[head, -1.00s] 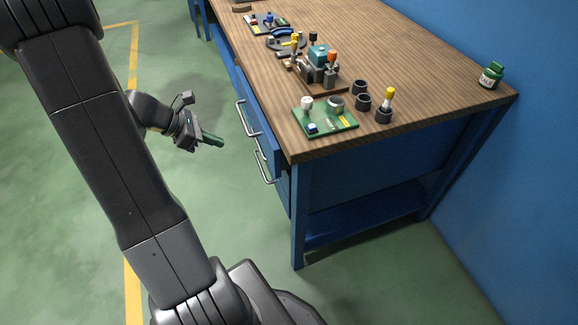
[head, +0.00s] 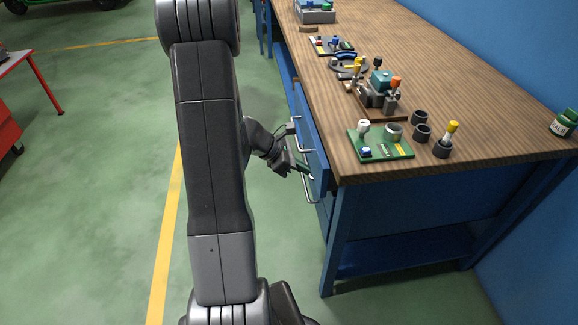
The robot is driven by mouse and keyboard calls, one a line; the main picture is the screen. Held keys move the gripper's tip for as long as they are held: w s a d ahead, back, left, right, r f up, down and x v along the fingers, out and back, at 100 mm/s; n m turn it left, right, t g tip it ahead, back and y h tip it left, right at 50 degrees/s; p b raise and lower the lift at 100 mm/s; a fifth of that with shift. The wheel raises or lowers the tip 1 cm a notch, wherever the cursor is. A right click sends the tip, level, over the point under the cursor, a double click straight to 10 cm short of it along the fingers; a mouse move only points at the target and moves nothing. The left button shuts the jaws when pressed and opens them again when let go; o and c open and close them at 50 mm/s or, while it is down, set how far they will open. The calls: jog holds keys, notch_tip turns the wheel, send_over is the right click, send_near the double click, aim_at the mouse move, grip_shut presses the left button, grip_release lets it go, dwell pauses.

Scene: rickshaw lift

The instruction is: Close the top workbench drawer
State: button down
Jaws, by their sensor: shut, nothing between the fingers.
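The blue workbench (head: 385,215) with a wooden top stands right of my arm. The top drawer's blue front (head: 313,140) is on the bench's left side and appears to stand out a little past the top's edge; how far is hard to tell. Its silver bar handle (head: 294,133) faces left. My arm hides part of the floor, not the drawer.
A lower silver handle (head: 309,196) shows below the gripper. On the top are a green board (head: 381,144), a teal-topped fixture (head: 380,88), dark cups (head: 422,133) and a green bottle (head: 565,122). A red cabinet (head: 8,110) stands far left. The green floor between is clear.

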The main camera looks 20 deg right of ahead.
aim_at(317, 161)
jog(key=shift+s+d, duration=0.1)
jog(key=shift+d, duration=0.45)
jog(key=d, duration=0.2)
jog(key=s+d+b, duration=0.1)
jog(key=shift+d+f+b, duration=0.1)
jog(key=shift+d+b, duration=0.2)
jog(key=shift+d, duration=0.5)
jog(key=shift+r, duration=0.2)
